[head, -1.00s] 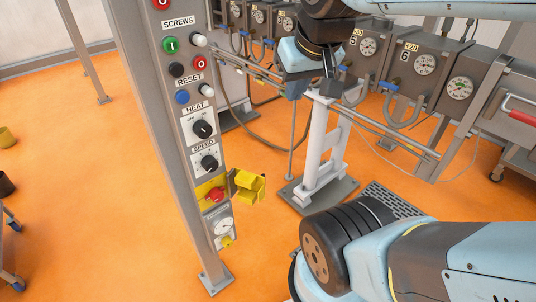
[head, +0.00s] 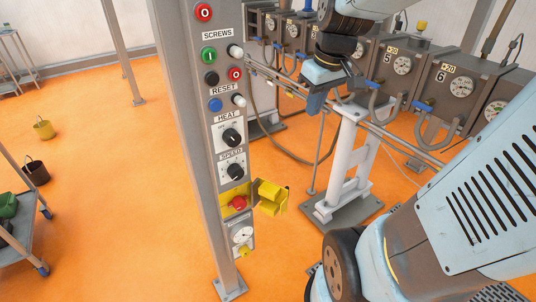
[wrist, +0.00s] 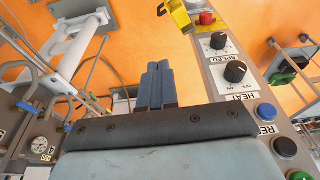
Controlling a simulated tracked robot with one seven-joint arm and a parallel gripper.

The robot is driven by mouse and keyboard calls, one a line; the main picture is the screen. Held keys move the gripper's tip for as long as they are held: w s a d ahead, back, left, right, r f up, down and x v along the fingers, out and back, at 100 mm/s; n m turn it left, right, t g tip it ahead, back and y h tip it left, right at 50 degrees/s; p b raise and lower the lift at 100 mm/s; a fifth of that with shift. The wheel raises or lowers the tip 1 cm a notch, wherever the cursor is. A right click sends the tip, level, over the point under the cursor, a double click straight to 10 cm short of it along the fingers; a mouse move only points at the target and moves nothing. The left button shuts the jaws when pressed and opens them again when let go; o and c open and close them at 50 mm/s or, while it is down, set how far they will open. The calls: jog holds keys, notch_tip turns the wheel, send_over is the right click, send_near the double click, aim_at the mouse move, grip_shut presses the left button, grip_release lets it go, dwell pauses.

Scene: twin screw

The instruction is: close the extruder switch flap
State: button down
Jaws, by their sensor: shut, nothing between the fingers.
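The yellow extruder switch flap (head: 272,197) stands open, swung out to the right of the red switch button (head: 238,203) low on the grey control column. In the wrist view the flap (wrist: 178,14) shows at the top edge, partly cut off, beside the red button (wrist: 205,18). My gripper (head: 315,104) is shut and empty, its blue fingers pointing down. It is above and to the right of the flap in the head view, apart from it. In the wrist view the closed fingers (wrist: 158,76) point toward the top, just left of the flap.
The control column (head: 193,140) carries the HEAT knob (head: 231,138), SPEED knob (head: 235,172) and several push buttons. A white stand (head: 345,160) is behind my gripper, with pipes and gauge boxes (head: 460,88) at right. A trolley (head: 22,215) and buckets are at left.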

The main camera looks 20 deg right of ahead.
jog(key=w+d+f+n+g+y, duration=0.25)
jog(key=w+f, duration=0.25)
jog(key=f, duration=0.4)
jog(key=w+d+f+n+g+y, duration=0.1)
jog(key=w+d+f+n+y, duration=0.15)
jog(key=w+f, duration=0.45)
jog(key=w+d+f+n+g+y, duration=0.1)
jog(key=w+d+f+n, duration=0.25)
jog(key=f, duration=0.75)
jog(key=s+a+f, duration=0.6)
jog(key=a+f, duration=0.2)
jog(key=shift+f, duration=0.1)
